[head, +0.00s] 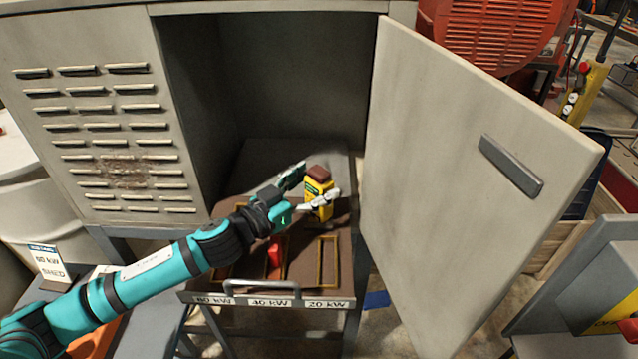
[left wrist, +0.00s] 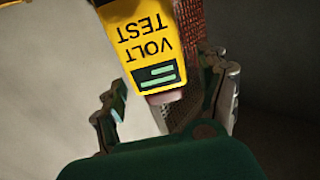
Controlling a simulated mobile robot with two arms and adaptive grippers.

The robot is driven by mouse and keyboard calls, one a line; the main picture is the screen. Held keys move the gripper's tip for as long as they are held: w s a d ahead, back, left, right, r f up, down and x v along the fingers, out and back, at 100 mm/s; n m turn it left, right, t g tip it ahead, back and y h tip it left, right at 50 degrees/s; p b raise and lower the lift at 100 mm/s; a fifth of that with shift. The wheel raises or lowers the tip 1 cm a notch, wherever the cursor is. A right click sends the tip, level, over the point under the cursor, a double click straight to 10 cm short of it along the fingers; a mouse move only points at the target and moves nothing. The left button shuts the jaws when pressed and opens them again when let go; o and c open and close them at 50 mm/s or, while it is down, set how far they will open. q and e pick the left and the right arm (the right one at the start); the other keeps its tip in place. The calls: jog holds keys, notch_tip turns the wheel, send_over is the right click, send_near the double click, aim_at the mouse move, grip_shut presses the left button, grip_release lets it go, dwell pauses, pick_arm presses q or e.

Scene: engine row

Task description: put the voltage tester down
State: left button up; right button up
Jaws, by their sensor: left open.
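The voltage tester (head: 319,200) is a small yellow block with a dark red-brown top, standing upright on the brown tray (head: 338,234) at its back part. In the left wrist view the tester (left wrist: 150,45) shows its "VOLT TEST" label upside down and green bars. My left gripper (head: 312,190) has its fingers spread on either side of the tester. In the left wrist view the open fingers (left wrist: 170,100) show at both sides of the tester's lower end in the picture. Whether a finger touches it I cannot tell. My right gripper is in neither view.
The tray has yellow-outlined slots and front labels 60 kW, 40 kW and 20 kW. A red object (head: 274,252) stands near the middle slot. The grey cabinet (head: 110,110) is behind, its door (head: 455,170) swung open to the right. A handle (head: 275,285) crosses the tray front.

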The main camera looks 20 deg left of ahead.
aim_at(312, 187)
pick_arm(q)
jog(key=b+v, duration=0.1)
jog(key=v, duration=0.3)
jog(key=shift+s+a+f+b, duration=0.2)
jog(key=shift+s+b, duration=0.15)
jog(key=shift+s+a+r, duration=0.15)
jog(key=shift+s+a, duration=0.1)
jog(key=shift+s, duration=0.25)
